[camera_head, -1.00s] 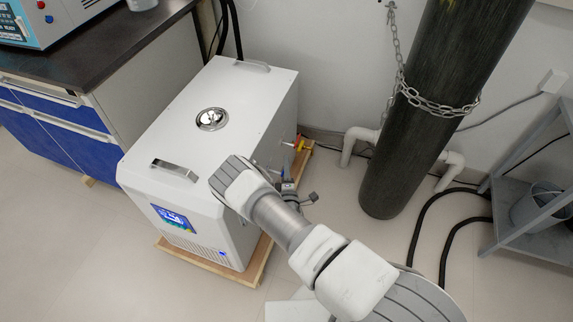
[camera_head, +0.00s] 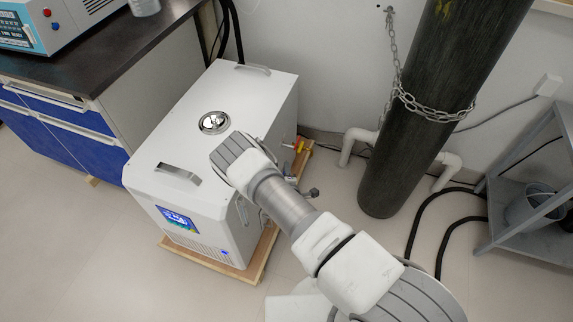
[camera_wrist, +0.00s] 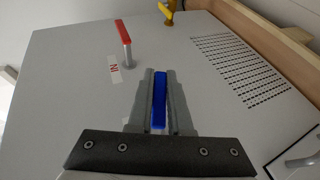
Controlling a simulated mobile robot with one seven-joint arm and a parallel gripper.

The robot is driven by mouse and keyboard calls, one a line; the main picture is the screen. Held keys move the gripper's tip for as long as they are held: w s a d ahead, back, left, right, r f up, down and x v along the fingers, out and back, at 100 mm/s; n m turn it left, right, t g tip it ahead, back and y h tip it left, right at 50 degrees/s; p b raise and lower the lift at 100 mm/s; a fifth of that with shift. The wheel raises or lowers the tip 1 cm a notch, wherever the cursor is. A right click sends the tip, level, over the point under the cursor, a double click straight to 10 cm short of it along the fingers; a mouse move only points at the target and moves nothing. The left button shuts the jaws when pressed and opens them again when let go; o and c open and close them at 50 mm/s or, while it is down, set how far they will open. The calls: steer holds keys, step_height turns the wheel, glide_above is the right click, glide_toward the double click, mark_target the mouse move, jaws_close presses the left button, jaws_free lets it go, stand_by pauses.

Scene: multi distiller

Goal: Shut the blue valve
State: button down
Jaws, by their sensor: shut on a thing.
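The blue valve handle (camera_wrist: 160,87) shows in the wrist view as a narrow blue bar. It lies lengthwise between the two grey fingers of my gripper (camera_wrist: 160,100), which are shut on it. In the head view my wrist and arm cover the blue valve and the fingertips, at the right side of the white machine (camera_head: 210,130). In the wrist view a red-handled valve (camera_wrist: 123,36) stands on the same machine panel, apart from my fingers, with a label marked "IN" beside it.
A yellow valve (camera_head: 301,147) sticks out farther back on the machine's side. A vent grille (camera_wrist: 240,72) is on the panel. A dark chained gas cylinder (camera_head: 415,120) and a grey shelf (camera_head: 530,200) stand to the right. A wooden base (camera_head: 262,255) is under the machine.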

steer(key=g, duration=0.1)
steer(key=g+p, duration=0.1)
steer(key=g, duration=0.1)
steer(key=m+g+y+p, duration=0.1)
steer(key=shift+s+a+f, duration=0.1)
steer(key=shift+s+f, duration=0.2)
steer(key=shift+f, duration=0.1)
steer(key=shift+s+a+f+m+g+y+b, duration=0.15)
steer(key=shift+s+f+m+g+y+b, duration=0.3)
steer(key=shift+g, duration=0.8)
steer(key=shift+s+a+f+m+g+y+b, duration=0.15)
steer(key=shift+s+g+y+b, duration=0.25)
steer(key=shift+g+b, duration=0.6)
steer(key=shift+s+a+f+m+g+y+b, duration=0.15)
steer(key=shift+s+f+m+g+y+b, duration=0.25)
steer(key=shift+g, duration=1.05)
steer(key=shift+s+a+r+b, duration=0.1)
steer(key=shift+r+b, duration=0.1)
steer(key=shift+b, duration=0.1)
steer(key=c, duration=0.8)
jaws_free()
steer(key=shift+c, duration=0.2)
steer(key=shift+g, duration=0.3)
steer(key=p+v, duration=0.6)
steer(key=v, duration=1.1)
steer(key=shift+d, duration=0.25)
